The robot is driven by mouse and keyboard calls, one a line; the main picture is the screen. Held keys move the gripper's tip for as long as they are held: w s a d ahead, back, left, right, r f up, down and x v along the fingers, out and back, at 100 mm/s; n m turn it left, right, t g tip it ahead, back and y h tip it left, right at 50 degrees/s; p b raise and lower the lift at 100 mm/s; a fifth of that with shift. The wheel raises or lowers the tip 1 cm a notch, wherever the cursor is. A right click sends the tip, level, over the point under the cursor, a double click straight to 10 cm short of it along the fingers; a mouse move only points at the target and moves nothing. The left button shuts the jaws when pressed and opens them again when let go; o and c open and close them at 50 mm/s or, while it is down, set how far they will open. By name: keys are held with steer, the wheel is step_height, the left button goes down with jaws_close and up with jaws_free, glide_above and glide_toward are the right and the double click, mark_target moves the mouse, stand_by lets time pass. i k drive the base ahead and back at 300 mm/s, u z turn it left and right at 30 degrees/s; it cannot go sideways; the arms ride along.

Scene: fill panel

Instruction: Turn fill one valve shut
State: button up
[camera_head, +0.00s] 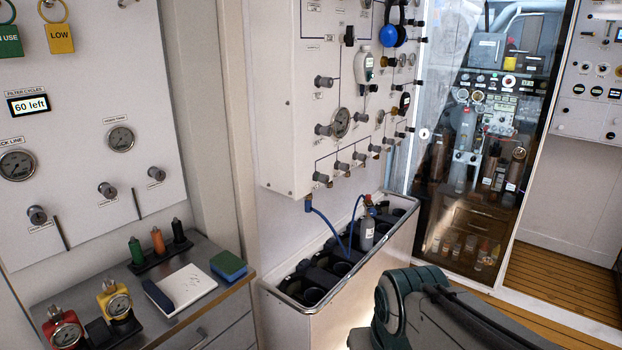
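The fill panel (290,100) is a white box on the wall in the middle of the view. Several grey valve knobs stand in a slanting row along its lower part, the nearest knob (320,177) at the left end. Their labels are too small to read, so I cannot tell which is fill one or whether it is open. A round gauge (341,122) sits above the row. A dark green and grey part of my arm shows at the lower right, below the panel and apart from it. My gripper is not in view.
Under the panel stands a metal trough (345,308) with dark round holders, a grey bottle (367,232) and blue hoses (328,228). A counter (225,300) at left holds gauges, small coloured bottles and a notepad (187,286). A glass door (480,150) stands at right.

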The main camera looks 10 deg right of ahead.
mark_target(321, 178)
steer(key=z, duration=0.7)
steer(key=i, duration=1.15)
steer(key=u, duration=0.45)
